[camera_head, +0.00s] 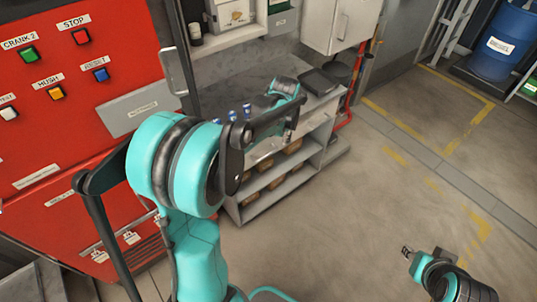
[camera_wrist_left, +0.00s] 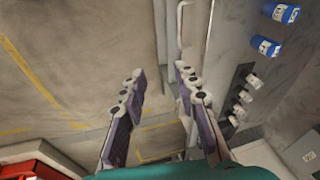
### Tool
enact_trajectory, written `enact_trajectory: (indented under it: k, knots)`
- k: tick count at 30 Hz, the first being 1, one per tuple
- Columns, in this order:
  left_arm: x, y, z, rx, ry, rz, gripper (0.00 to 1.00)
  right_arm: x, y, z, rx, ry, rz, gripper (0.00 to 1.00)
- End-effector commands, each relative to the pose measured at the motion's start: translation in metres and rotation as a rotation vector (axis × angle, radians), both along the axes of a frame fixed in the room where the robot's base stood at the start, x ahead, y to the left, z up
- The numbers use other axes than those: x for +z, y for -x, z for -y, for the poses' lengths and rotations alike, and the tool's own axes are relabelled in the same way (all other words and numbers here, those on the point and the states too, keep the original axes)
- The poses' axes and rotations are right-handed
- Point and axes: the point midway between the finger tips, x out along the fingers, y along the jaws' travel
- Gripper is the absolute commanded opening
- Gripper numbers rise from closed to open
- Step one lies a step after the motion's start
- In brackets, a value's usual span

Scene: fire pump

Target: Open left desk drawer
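The grey desk (camera_head: 232,92) stands past my left arm, with open shelves below its top. A pale drawer front (camera_head: 313,122) shows at the right under the top. The left drawer is mostly hidden behind my arm. My left gripper (camera_head: 289,131) is at the desk's front edge, partly hidden by its own arm. In the left wrist view my left gripper (camera_wrist_left: 160,75) is open and empty, its fingers apart. A thin pale bar (camera_wrist_left: 181,35), seemingly a drawer handle, runs just beyond the right finger. My right gripper (camera_head: 407,251) is low at the right, away from the desk.
Blue-labelled cans (camera_head: 240,111) stand on the desk top; they also show in the left wrist view (camera_wrist_left: 264,45). A dark flat case (camera_head: 320,82) lies at the desk's right. A red control panel (camera_head: 75,110) stands left. The floor (camera_head: 370,210) at right is clear.

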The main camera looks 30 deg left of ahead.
Motion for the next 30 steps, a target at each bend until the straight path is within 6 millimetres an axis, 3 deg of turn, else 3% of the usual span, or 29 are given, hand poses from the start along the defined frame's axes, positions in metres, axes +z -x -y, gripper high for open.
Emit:
enact_trajectory:
  k: [3, 9, 17, 30]
  knots:
    - [-0.049, -0.031, -0.029, -0.029, -0.021, -0.071, 0.31, -0.007, 0.000, 0.000, 0.000, 0.000, 0.000, 0.33]
    - [-0.116, -0.058, -0.064, -0.075, -0.038, -0.164, 0.31, -0.013, 0.000, 0.000, 0.000, 0.000, 0.000, 0.33]
    - [-0.150, -0.064, -0.078, -0.095, -0.045, -0.203, 0.31, -0.016, 0.000, 0.000, 0.000, 0.000, 0.000, 0.33]
    - [-0.213, -0.068, -0.088, -0.094, -0.044, -0.201, 0.31, -0.041, 0.000, 0.000, 0.000, 0.000, 0.000, 0.33]
